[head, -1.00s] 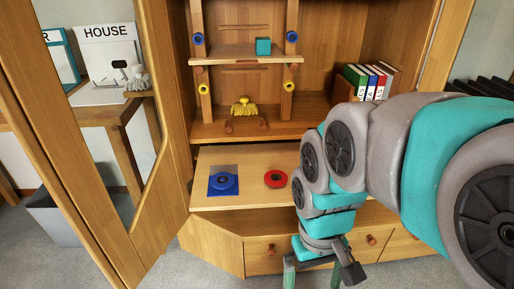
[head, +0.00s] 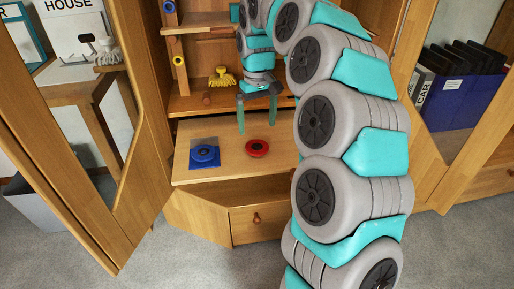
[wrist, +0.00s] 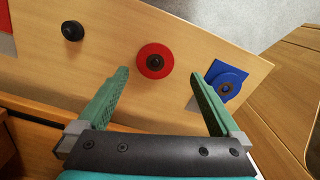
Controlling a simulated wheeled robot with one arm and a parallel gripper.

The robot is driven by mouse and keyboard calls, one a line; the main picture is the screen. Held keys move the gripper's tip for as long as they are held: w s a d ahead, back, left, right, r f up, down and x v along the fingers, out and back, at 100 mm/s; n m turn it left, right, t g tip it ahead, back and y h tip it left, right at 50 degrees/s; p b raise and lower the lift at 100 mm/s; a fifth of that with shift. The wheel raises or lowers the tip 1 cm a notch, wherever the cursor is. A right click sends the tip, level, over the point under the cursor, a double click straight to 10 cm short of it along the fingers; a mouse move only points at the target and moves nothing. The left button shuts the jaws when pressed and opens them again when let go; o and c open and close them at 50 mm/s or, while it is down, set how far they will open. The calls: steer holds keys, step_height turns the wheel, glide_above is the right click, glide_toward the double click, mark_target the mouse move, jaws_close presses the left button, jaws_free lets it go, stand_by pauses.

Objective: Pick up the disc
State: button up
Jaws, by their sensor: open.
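Two discs lie on the pull-out wooden board. The red disc (head: 257,148) has a dark knob at its centre; it also shows in the wrist view (wrist: 149,64). The blue disc (head: 204,153) lies to its left on a blue and grey square; in the wrist view it is at the right (wrist: 229,84). My gripper (head: 257,120) is open and empty, with its green fingers pointing down above the board. In the wrist view my gripper (wrist: 162,85) has its fingers spread apart, and the red disc shows beyond and between them, not touched.
The board (head: 228,172) sticks out of a wooden cabinet above a drawer (head: 262,218). A small black knob (wrist: 72,31) stands on the board in the wrist view. A yellow brush-like thing (head: 222,77) sits on the shelf behind. An open cabinet door (head: 75,160) stands at the left.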

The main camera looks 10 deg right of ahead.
mark_target(258, 147)
steer(key=shift+w+d+f, duration=0.2)
steer(key=shift+w+f, duration=0.1)
steer(key=shift+w, duration=0.35)
steer(key=shift+s+f, duration=0.2)
steer(key=shift+f, duration=3.55)
steer(key=shift+f, duration=0.25)
steer(key=shift+c, duration=0.2)
steer(key=c, duration=1)
steer(key=shift+r, duration=0.1)
steer(key=shift+c, duration=0.2)
